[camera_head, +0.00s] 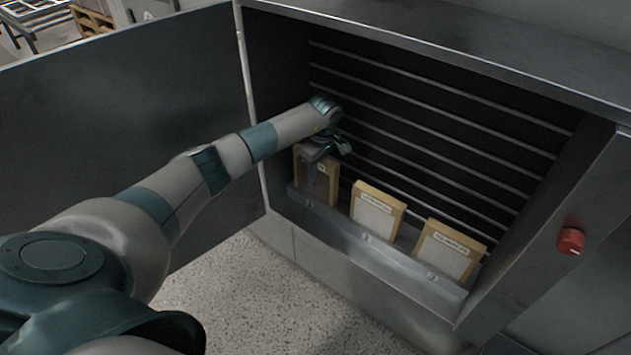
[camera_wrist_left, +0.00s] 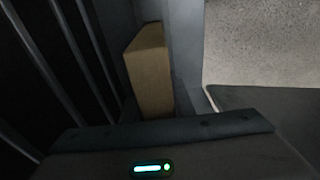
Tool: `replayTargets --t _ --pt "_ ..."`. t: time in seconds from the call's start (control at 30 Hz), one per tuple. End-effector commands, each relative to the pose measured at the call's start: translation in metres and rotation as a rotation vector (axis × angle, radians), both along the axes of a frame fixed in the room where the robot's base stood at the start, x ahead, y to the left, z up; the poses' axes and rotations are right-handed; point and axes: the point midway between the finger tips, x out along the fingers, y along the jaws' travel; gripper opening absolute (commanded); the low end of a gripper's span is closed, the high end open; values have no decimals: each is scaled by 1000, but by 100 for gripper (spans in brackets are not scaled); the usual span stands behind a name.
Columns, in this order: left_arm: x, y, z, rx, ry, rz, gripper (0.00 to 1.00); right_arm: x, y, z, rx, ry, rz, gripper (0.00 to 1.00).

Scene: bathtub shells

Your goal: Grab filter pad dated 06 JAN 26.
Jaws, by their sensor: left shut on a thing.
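Three filter pads with tan frames and pale labels stand in a row in the open cabinet: a left pad (camera_head: 327,188), a middle pad (camera_head: 377,212) and a right pad (camera_head: 448,251). The label dates are too small to read. My left gripper (camera_head: 316,172) reaches down from above and is shut on the left pad, covering much of its front and its label. The left pad still stands at the ledge. In the left wrist view a tan pad (camera_wrist_left: 150,72) shows beyond the dark gripper body; I cannot tell which pad it is. My right gripper is not in view.
A metal ledge (camera_head: 366,252) with small tags runs along the front of the pads. Dark horizontal rails (camera_head: 440,125) line the cabinet's back. The open door (camera_head: 120,110) stands at the left, and a red knob (camera_head: 570,241) is on the right. Speckled floor (camera_head: 255,300) lies below.

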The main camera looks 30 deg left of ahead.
Motion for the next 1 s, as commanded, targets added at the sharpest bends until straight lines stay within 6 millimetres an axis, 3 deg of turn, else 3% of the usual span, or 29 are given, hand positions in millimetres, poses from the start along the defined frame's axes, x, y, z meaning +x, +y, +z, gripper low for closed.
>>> replayTargets --t 0.2,0.5,1.0 --pt "1 1 34 2 -6 -2 0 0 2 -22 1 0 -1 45" --pt "0 0 72 1 -2 -1 0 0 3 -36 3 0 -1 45" --pt "0 0 78 1 0 0 0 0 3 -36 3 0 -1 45"
